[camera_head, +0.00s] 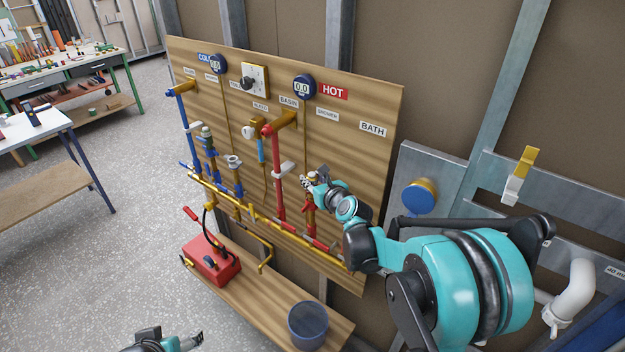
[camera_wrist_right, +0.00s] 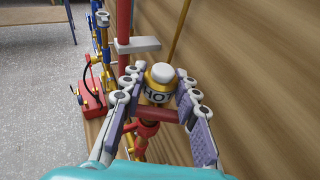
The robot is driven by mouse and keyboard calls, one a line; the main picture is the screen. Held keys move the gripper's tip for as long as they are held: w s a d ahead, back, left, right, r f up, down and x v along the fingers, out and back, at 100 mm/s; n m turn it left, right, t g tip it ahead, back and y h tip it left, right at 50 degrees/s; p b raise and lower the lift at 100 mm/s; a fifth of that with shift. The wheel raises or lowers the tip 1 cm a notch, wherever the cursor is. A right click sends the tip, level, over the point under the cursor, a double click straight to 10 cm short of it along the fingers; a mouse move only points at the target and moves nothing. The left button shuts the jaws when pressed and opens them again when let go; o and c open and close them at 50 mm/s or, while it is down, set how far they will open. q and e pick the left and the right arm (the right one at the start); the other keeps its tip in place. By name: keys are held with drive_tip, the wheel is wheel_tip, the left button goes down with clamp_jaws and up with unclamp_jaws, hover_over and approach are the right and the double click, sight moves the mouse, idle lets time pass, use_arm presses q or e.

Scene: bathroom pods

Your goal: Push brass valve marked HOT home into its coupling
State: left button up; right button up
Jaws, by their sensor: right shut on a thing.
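The brass valve marked HOT (camera_wrist_right: 160,84) has a white cap and a dark-lettered band. It stands between the finger pads of my right gripper (camera_wrist_right: 160,90), which is shut on it. In the head view the valve (camera_head: 312,175) shows only as a small brass and white top at the gripper (camera_head: 307,184). Below it is a short red pipe (camera_head: 310,222) with red fittings (camera_wrist_right: 146,130). The joint between valve and coupling is hidden, so I cannot tell how deep it sits. My left gripper (camera_head: 192,341) is at the bottom edge, apart from the board; its jaws are unclear.
A taller red pipe (camera_head: 277,180) with a grey-white bracket stands just left of the valve. The wooden board (camera_head: 360,165) is close behind.

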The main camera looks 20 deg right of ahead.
drive_tip(key=shift+f+b, duration=0.4)
drive_tip(key=shift+f, duration=0.2)
drive_tip(key=o, duration=1.2)
drive_tip(key=v, duration=1.2)
